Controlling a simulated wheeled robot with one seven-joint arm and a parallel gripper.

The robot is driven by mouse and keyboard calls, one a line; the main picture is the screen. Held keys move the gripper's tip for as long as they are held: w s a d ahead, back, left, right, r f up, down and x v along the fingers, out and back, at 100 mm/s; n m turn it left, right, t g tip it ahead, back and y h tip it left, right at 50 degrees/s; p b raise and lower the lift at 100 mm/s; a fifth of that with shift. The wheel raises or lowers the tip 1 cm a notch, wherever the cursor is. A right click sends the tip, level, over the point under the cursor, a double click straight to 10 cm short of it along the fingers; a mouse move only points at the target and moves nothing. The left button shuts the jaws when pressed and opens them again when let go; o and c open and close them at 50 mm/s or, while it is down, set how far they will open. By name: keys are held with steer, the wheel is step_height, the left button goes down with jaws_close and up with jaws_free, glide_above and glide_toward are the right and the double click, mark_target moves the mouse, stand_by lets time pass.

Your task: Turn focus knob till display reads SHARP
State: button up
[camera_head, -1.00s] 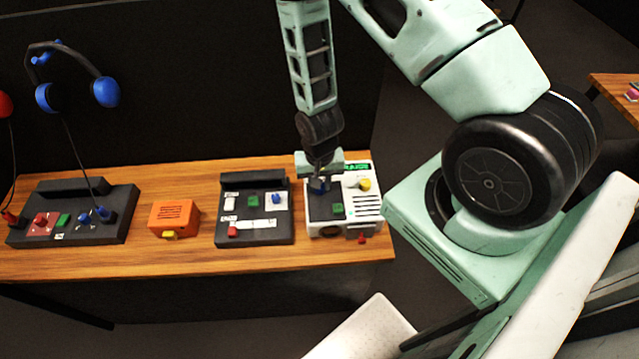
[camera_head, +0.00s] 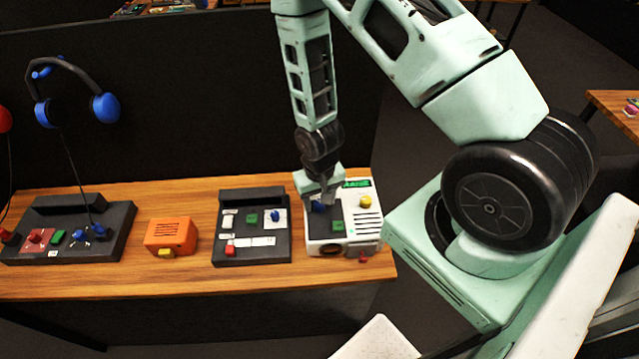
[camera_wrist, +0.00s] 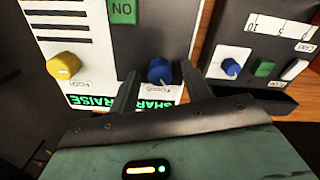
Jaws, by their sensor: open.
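The white projector-like unit (camera_head: 373,240) stands at the right end of the bench. Its blue focus knob (camera_head: 319,207) also shows in the wrist view (camera_wrist: 160,70), on a dark strip with a label that seems to read FOCUS. My gripper (camera_head: 326,200) is open above it. In the wrist view its two fingers (camera_wrist: 160,69) stand either side of the blue knob, with gaps visible. The adjoining display (camera_head: 357,183) reads RAISE, by the yellow knob (camera_head: 366,201).
A dark panel (camera_head: 252,253) with its own blue knob (camera_head: 274,216) stands close to the left. Further left are an orange box (camera_head: 171,237) and another dark panel (camera_head: 100,246) under a headset (camera_head: 73,90). Bare wood shows along the bench's front edge (camera_head: 210,283).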

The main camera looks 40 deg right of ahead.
step_height(320, 180, up, 17)
steer(key=b, duration=0.2)
steer(key=shift+b, duration=0.4)
steer(key=shift+a, duration=0.1)
stand_by(0.5)
steer(key=s+a+r+n+b, duration=0.2)
steer(key=s+a+n+b, duration=0.1)
steer(key=s+a+n, duration=0.2)
steer(key=s+a+r+n+b, duration=0.2)
steer(key=s+a+n, duration=0.4)
steer(key=s+a, duration=0.4)
steer(key=shift+a+r+y+b, duration=0.35)
steer(key=shift+a+b, duration=0.5)
steer(key=shift+a, duration=0.35)
